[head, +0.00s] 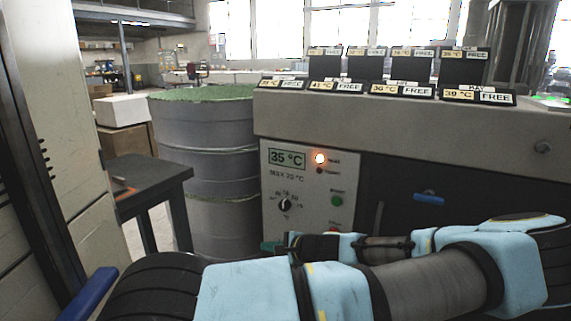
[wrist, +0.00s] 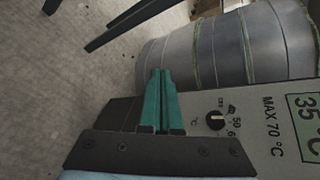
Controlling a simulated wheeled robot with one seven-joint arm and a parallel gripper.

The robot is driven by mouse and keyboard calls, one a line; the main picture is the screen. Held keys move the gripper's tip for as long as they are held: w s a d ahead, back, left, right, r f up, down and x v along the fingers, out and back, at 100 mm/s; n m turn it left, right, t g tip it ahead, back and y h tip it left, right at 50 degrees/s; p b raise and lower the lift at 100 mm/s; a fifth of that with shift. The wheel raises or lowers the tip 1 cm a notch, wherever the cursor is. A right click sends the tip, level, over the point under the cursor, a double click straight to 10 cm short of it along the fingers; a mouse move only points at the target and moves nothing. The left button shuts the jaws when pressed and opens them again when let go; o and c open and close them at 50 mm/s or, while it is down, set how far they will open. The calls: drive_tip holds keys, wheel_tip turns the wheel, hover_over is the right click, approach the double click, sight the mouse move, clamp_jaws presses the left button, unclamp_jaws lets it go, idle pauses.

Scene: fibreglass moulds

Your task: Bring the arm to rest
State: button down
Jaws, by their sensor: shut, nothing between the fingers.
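My light-blue arm lies folded low across the front of the head view. My gripper (head: 270,247) is at its left end, in front of the lower part of the control panel (head: 314,225). In the wrist view my gripper (wrist: 161,72) shows two green fingers side by side, shut with nothing between them. The fingers point towards the grey drum. The wrist view also shows the panel's dial (wrist: 215,120) close to the right of the fingers. I cannot tell the exact gap between fingers and panel.
The grey machine (head: 400,122) carries several labelled blocks marked FREE. Its panel reads 35 °C, with an orange lamp lit. A grey drum (head: 207,150) stands left of it, beside a dark table (head: 150,182). A pale cabinet (head: 45,130) edges the left. Floor shows between.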

drive_tip(key=s+a+n+g+h, duration=0.3)
drive_tip(key=s+n+g+h, duration=0.2)
drive_tip(key=s+n+g, duration=0.6)
drive_tip(key=s+r+n+t+h+p, duration=0.1)
drive_tip(key=r+p, duration=0.6)
drive_tip(key=r, duration=0.8)
drive_tip(key=s+r+n+t+h+p, duration=0.1)
drive_tip(key=s+r+t+h+p, duration=0.2)
drive_tip(key=r+p, duration=0.4)
wheel_tip(320, 180, up, 9)
drive_tip(key=shift+s+f+h, duration=0.2)
drive_tip(key=shift+s+h, duration=0.2)
